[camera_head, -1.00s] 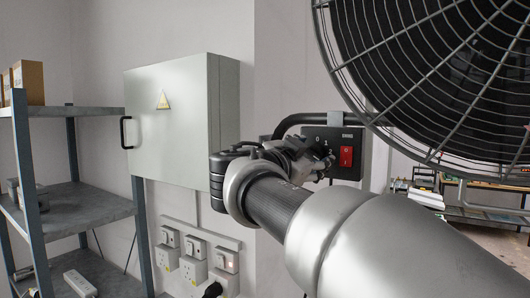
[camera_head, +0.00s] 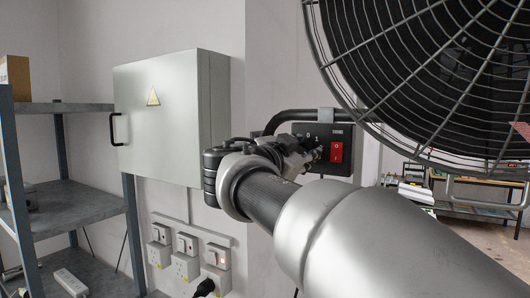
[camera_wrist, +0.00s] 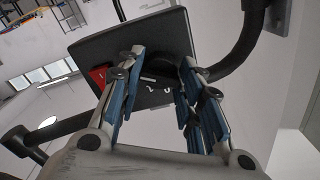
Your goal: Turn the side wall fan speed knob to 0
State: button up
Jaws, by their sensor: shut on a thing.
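The fan control box (camera_head: 345,170) is a dark panel on the wall under the fan, with a red rocker switch (camera_head: 336,152) on it. It also shows in the wrist view (camera_wrist: 100,45), tilted, with the red switch (camera_wrist: 98,76) to the left and small white numerals near the knob. The dark speed knob (camera_wrist: 160,66) lies between my blue-padded fingers. My gripper (camera_wrist: 161,62) is shut on it, one finger on each side. In the head view, my gripper (camera_head: 315,152) reaches the box's left part and hides the knob. The knob's pointer cannot be made out.
A large caged fan (camera_head: 430,85) hangs at the upper right, close above my arm. A grey wall cabinet (camera_head: 165,115), wall sockets (camera_head: 188,258) and a metal shelf (camera_head: 70,190) stand at the left. A dark pipe (camera_head: 290,116) runs into the box.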

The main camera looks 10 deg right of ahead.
jog(key=shift+n+b, duration=0.4)
jog(key=shift+b, duration=0.1)
jog(key=shift+c, duration=0.2)
jog(key=shift+f+n+b, duration=0.1)
jog(key=shift+n+b, duration=0.2)
jog(key=n+b, duration=0.2)
jog(key=n, duration=0.1)
jog(key=n+b, duration=0.1)
jog(key=n, duration=0.5)
jog(key=shift+n+b, duration=0.3)
jog(key=shift+b, duration=0.1)
jog(key=n, duration=0.6)
jog(key=shift+r+p, duration=0.2)
jog(key=shift+p, duration=0.2)
jog(key=n+p, duration=0.1)
jog(key=n, duration=0.3)
jog(key=shift+n, duration=0.3)
jog(key=shift+n+p, duration=0.6)
jog(key=shift+n, duration=0.5)
